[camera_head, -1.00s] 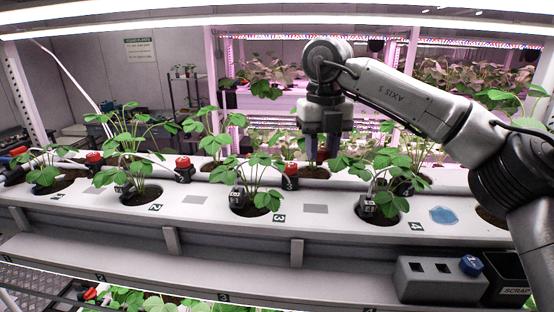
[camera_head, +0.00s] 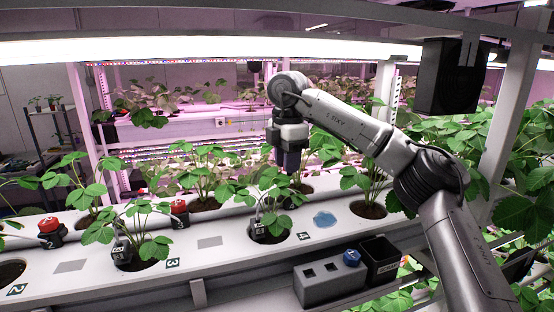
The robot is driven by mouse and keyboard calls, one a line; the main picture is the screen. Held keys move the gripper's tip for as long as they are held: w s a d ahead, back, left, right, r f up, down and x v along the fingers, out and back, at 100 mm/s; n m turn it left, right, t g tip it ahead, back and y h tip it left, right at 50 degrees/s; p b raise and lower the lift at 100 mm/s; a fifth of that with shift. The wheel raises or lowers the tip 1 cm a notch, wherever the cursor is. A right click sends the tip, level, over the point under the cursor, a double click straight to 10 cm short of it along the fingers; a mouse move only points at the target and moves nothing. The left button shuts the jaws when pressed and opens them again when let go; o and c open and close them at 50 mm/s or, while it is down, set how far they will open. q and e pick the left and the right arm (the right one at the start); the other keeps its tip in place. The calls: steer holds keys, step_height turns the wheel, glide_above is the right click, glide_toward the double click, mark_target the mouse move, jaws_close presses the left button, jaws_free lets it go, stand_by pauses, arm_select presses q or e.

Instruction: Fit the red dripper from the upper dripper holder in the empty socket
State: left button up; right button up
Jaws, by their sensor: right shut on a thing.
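My right gripper (camera_head: 291,160) points down over the far side of the white planter shelf, close to the strawberry plants. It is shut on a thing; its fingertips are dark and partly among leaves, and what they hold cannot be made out. One red-capped dripper (camera_head: 50,226) stands on the shelf at the left. Another red-capped dripper (camera_head: 179,207) stands left of the gripper. A grey dripper holder (camera_head: 318,286) sits at the front right, with two square holes open and a blue-capped dripper (camera_head: 351,257) at its right end. No empty socket can be made out. My left gripper is not in view.
A black bin (camera_head: 379,253) stands right of the holder. A blue patch (camera_head: 325,219) lies on the shelf. Leafy plants crowd around the gripper and fill the right side. Grey clip-like pieces (camera_head: 121,250) stand at the front pots. A black box (camera_head: 450,76) hangs at the upper right.

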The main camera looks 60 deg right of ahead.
steer(key=shift+f, duration=1.95)
steer(key=shift+f+b, duration=0.35)
steer(key=shift+f, duration=0.7)
stand_by(0.8)
steer(key=o, duration=1.4)
steer(key=shift+r, duration=0.1)
steer(key=shift+r+p, duration=0.35)
steer(key=shift+r, duration=2.6)
